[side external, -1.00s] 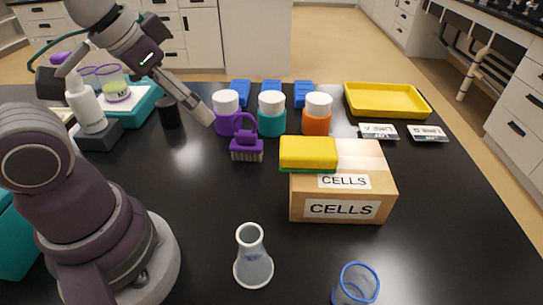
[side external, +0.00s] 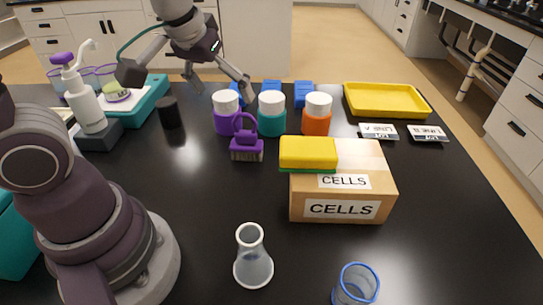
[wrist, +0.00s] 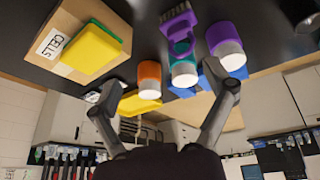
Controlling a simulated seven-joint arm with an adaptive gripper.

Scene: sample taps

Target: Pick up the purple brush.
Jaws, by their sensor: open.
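The purple brush (side external: 246,149) stands on the black table in front of the jars, with its bristles down and a loop handle on top. It also shows in the wrist view (wrist: 180,26) at the top, right of centre. My gripper (side external: 219,86) is open and empty, above and behind the brush, near the far edge of the table. In the wrist view its two fingers (wrist: 164,99) are spread wide. The brush lies beyond the fingertips, not between them.
Jars with purple (side external: 227,122), teal (side external: 271,125) and orange (side external: 316,124) bands stand close behind the brush. A yellow sponge (side external: 308,152) lies on a cardboard box (side external: 383,190) to the right. A flask (side external: 253,268) stands in front.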

